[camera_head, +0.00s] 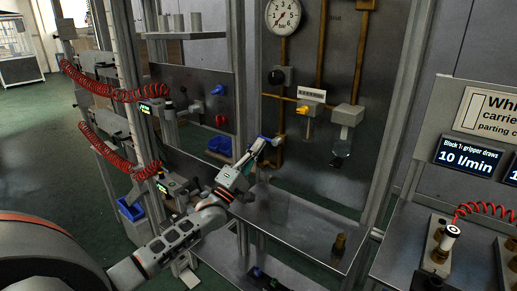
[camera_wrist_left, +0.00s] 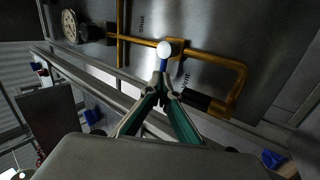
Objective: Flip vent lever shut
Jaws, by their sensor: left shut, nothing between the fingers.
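The vent lever is a short blue bar with a white ball knob (camera_wrist_left: 164,48), set at a brass pipe on the grey panel. In the head view the lever (camera_head: 264,139) shows at the panel's lower left, with its white knob at the right. My left gripper (camera_wrist_left: 162,84) is shut with nothing between its fingers. Its fingertips are at the blue bar, below the knob in the wrist view; I cannot tell if they touch. My left gripper (camera_head: 248,158) also shows in the head view. My right gripper is not in view.
A pressure gauge (camera_head: 283,16), a black knob (camera_head: 277,77) and a yellow valve (camera_head: 303,109) are on the panel above. Brass pipe (camera_wrist_left: 236,88) runs beside the lever. A metal shelf (camera_head: 300,232) with a small brass part (camera_head: 339,244) lies below.

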